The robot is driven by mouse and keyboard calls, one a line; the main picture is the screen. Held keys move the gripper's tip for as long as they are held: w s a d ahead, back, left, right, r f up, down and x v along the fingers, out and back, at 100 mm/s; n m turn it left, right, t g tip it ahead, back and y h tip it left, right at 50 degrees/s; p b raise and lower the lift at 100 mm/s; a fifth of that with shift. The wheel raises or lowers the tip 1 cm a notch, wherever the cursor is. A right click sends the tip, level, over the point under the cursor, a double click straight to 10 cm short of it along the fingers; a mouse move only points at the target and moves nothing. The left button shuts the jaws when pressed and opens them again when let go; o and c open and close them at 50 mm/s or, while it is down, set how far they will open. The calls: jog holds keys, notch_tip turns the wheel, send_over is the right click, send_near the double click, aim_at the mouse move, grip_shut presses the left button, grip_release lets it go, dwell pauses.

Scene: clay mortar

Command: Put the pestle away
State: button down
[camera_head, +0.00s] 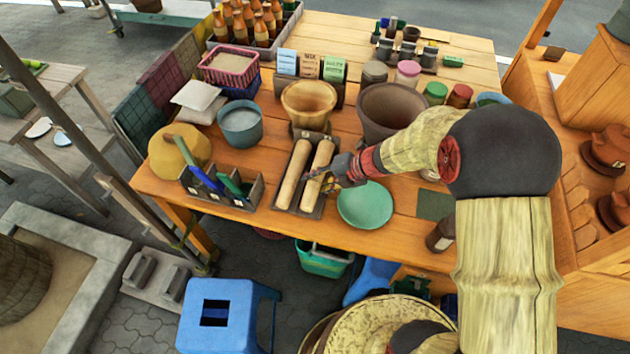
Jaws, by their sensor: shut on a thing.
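Two pale wooden pestles lie side by side, lengthwise, at a dark two-slot tray (309,214) near the front of the table. The left pestle (292,177) lies in its slot. My gripper (327,181) comes in from the right and is shut on the right pestle (321,158), over the tray's right slot. I cannot tell whether this pestle rests on the tray floor or is slightly above it. The fingertips are small and partly hidden. Behind the tray stand a tan mortar (308,100) and a dark brown clay mortar (385,115).
A green plate (365,206) lies right of the tray, close under my wrist. A tool box (222,190) with blue and green handles stands on the left. A blue-grey pot (240,125) and several jars stand behind. A blue stool (225,312) is below the table's front edge.

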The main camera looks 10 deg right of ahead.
jog(key=c, duration=1.3)
grip_release()
jog(key=shift+f, duration=0.15)
jog(key=o, duration=0.4)
jog(key=shift+r+p, duration=4.4)
jog(key=shift+r, duration=0.15)
